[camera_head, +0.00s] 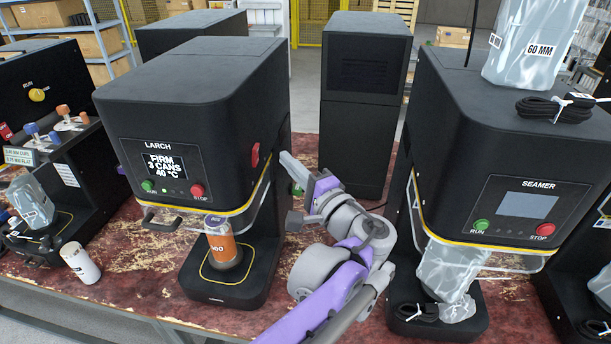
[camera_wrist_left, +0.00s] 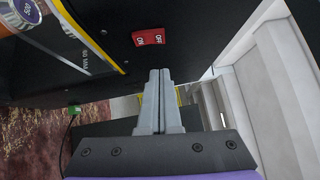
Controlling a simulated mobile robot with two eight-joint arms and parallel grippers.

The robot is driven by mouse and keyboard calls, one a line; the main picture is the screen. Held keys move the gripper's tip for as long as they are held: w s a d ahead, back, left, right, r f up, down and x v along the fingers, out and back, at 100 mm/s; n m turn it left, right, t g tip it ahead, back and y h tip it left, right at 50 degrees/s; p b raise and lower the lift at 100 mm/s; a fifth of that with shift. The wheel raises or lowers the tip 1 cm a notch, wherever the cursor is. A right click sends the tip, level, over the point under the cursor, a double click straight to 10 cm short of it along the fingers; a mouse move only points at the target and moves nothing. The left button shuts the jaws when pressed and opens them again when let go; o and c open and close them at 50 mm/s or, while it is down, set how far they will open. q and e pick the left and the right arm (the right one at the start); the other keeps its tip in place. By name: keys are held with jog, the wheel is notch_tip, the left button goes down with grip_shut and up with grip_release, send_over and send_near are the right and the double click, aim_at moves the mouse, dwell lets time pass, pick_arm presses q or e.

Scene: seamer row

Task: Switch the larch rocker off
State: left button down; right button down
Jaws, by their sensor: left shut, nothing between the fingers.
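In the left wrist view the rocker (camera_wrist_left: 149,37) shows OFF and ON lettering; I cannot tell which half is pressed in. My left gripper (camera_head: 286,158) is shut and empty, to the right of that wall. In the left wrist view its fingertips (camera_wrist_left: 159,73) point at the wall just beyond the rocker's lower edge in the picture, apart from the rocker. My right gripper is not in view.
An orange-labelled can (camera_head: 222,245) stands on the Larch machine's base. A second seamer (camera_head: 520,130) with bagged parts stands at the right, a black cabinet (camera_head: 362,100) behind. A white can (camera_head: 80,262) stands at the left. My arm fills the gap between the seamers.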

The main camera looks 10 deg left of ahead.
aim_at(256, 155)
pick_arm(q)
jog(key=shift+w+a+r, duration=0.1)
jog(key=shift+a+r, duration=0.05)
jog(key=shift+a, duration=0.9)
jog(key=shift+w+a+r, duration=0.1)
jog(key=shift+a+r, duration=0.05)
jog(key=shift+a, duration=0.85)
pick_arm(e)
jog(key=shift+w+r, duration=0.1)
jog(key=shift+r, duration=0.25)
